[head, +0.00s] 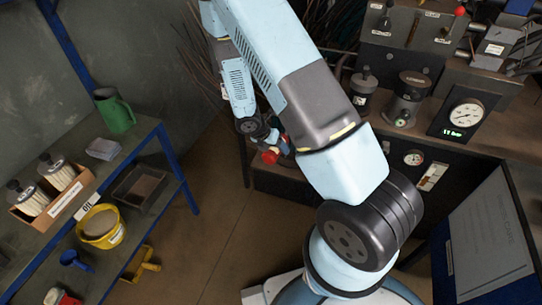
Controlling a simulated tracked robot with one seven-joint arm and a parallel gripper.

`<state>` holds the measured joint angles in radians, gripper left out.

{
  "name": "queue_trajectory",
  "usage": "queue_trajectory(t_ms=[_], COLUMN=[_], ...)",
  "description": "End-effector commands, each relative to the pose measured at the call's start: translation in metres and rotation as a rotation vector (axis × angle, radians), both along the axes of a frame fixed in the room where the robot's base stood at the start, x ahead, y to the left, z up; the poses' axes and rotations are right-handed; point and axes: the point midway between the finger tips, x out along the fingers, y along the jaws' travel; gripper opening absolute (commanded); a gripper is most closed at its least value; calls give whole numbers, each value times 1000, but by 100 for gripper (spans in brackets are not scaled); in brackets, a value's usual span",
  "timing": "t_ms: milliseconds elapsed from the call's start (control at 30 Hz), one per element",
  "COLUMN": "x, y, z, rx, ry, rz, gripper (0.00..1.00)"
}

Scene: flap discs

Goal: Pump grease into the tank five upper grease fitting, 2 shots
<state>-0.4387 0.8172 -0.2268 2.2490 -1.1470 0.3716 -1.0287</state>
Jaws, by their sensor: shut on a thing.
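My arm reaches up from the bottom centre and folds back down, and my gripper (265,135) is small and partly hidden behind it. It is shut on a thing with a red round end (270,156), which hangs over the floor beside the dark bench. Most of this held thing is hidden, so I cannot tell its full shape. I cannot make out the tank five upper grease fitting. Dark cylindrical fixtures (406,98) stand on the right-hand bench, apart from my gripper; their labels are too small to read.
A blue-framed shelf at left holds a green jug (114,111), a box of filters (49,193), a yellow bucket (101,227) and a dark tray (139,187). At right are a gauge (466,114) and a large panel (490,242). Floor (213,235) between is clear.

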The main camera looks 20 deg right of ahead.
Motion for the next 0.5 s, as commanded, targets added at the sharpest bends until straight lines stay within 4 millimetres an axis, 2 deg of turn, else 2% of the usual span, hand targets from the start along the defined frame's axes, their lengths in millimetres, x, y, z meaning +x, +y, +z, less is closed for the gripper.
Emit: queue_trajectory(t_ms=[100, 200, 500], x=[2, 2, 7], y=[10, 14, 15], z=[-22, -33, -41], rx=[-17, -25, -29], ry=[14, 21, 22], rz=[76, 114, 140], gripper=[0, 0, 0])
